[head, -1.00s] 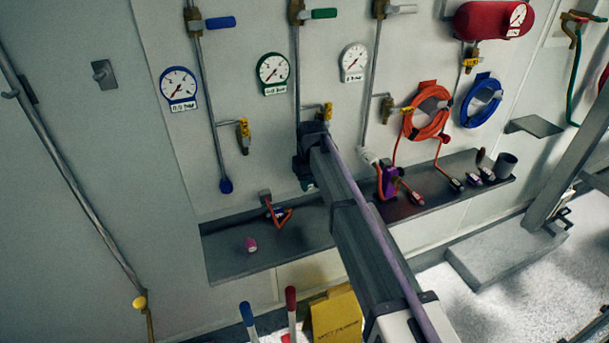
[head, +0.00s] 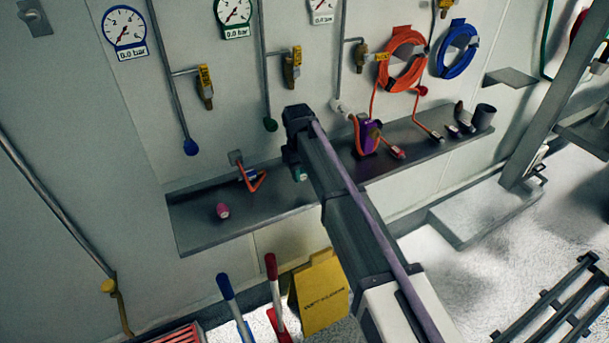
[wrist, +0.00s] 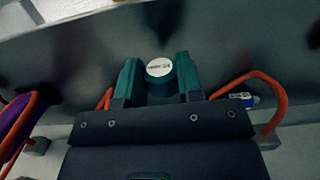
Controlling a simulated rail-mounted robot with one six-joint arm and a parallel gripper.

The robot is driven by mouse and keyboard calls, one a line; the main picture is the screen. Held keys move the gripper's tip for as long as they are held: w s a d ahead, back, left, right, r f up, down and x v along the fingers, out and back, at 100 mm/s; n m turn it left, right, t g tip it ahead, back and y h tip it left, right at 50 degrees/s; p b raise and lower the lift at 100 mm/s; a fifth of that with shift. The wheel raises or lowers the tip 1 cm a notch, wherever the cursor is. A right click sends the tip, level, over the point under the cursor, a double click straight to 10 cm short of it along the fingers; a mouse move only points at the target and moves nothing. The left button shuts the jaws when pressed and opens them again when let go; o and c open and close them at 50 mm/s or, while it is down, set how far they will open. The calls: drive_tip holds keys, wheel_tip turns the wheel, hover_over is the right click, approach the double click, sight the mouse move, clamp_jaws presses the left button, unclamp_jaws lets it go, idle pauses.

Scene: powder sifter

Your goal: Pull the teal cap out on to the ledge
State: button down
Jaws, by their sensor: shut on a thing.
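The teal cap (wrist: 159,72), with a white label on its round end, sits between the two fingers of my gripper (wrist: 158,84) in the wrist view. The gripper is shut on it. In the head view my gripper (head: 297,168) is over the grey ledge (head: 205,233), and a small teal patch shows at its tip. I cannot tell whether the cap touches the ledge.
On the ledge, a pink cap (head: 223,211) and a bent orange hose (head: 255,181) lie left of my gripper. A purple item (head: 368,136), hose ends and a dark cup (head: 484,117) stand to the right. A yellow sign (head: 322,290) stands below on the floor.

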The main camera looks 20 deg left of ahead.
sight(300, 188)
drive_tip(key=f+b, duration=0.1)
drive_tip(key=w+a+f+b, duration=0.1)
drive_tip(key=f+b, duration=0.1)
drive_tip(key=shift+w+a+f, duration=0.25)
drive_tip(key=shift+f+b, duration=0.55)
drive_tip(key=shift+f, duration=0.05)
drive_tip(key=c, duration=0.7)
unclamp_jaws()
drive_tip(key=shift+r, duration=0.1)
drive_tip(key=r+p, duration=0.7)
drive_tip(key=w+a+r+p, duration=0.1)
drive_tip(key=r+p, duration=0.3)
drive_tip(key=shift+f, duration=0.2)
